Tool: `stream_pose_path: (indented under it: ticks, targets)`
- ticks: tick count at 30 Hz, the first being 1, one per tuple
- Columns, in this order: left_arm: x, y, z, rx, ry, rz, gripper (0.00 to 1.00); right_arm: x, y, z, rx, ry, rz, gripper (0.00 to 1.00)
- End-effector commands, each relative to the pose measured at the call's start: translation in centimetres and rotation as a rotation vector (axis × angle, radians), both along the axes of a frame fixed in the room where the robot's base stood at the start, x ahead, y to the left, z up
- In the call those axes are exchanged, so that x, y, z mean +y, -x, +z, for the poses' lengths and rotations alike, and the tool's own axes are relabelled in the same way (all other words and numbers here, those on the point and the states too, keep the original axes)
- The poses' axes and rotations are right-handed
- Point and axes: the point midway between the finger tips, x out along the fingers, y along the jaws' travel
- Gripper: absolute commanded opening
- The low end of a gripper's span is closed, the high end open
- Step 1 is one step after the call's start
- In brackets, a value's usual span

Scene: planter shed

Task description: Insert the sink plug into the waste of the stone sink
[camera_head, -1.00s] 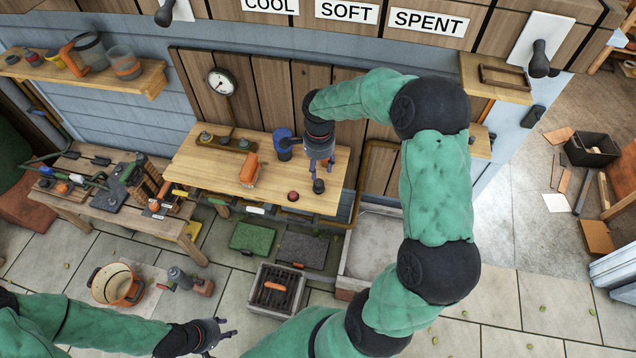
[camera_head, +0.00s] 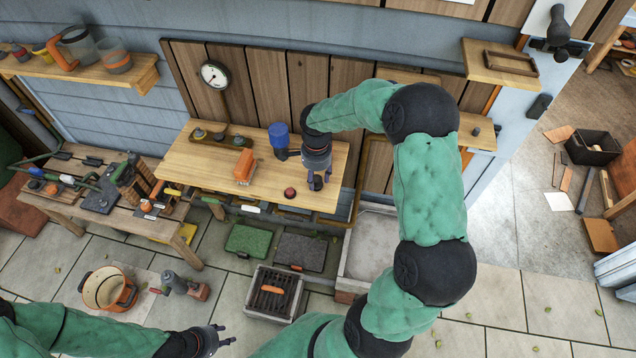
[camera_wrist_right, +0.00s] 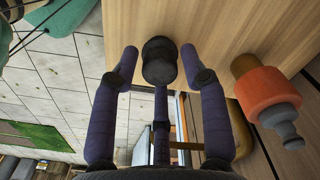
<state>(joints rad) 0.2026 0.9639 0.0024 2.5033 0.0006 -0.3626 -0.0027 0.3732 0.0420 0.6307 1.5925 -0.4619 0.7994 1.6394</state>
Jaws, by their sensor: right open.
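A small black knobbed object, which looks like the sink plug (camera_wrist_right: 160,62), stands on the wooden bench (camera_head: 195,165) near its front right edge. My right gripper (camera_head: 318,180) is low over it. In the right wrist view my right gripper (camera_wrist_right: 160,75) is open, with its fingers spread on both sides of the plug. In the head view the fingers mostly hide the plug. The stone sink (camera_head: 375,240) is a pale grey basin below and right of the bench, partly behind my right arm. I cannot make out its waste. My left gripper (camera_head: 218,338) is open and empty, low at the bottom.
A red-topped dark knob (camera_head: 290,193), an orange brush-like item (camera_head: 244,166) and a blue item (camera_head: 280,137) are on the bench. In the right wrist view an orange-and-grey item (camera_wrist_right: 265,98) is right of the fingers. A grated box (camera_head: 273,292) stands on the paving.

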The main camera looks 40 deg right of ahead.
Motion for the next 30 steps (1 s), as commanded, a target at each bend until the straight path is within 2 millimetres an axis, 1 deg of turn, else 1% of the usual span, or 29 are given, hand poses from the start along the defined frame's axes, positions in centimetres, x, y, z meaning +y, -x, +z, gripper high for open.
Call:
stream_pose_path:
  ticks: [1,4,5,14,30]
  targets:
    - [0.0,0.0,0.0,0.000,0.000,0.000,0.40,0.0,0.0,0.0,0.000,0.000,0.000,0.37]
    - [0.0,0.0,0.0,0.000,0.000,0.000,0.40,0.0,0.0,0.0,0.000,0.000,0.000,0.08]
    - [0.0,0.0,0.0,0.000,0.000,0.000,0.40,0.0,0.0,0.0,0.000,0.000,0.000,0.05]
    - [0.0,0.0,0.3,0.000,0.000,0.000,0.40,0.0,0.0,0.4,0.000,0.000,0.000,0.05]
    - [0.0,0.0,2.6,0.000,0.000,0.000,0.40,0.0,0.0,4.0,0.000,0.000,0.001,0.05]
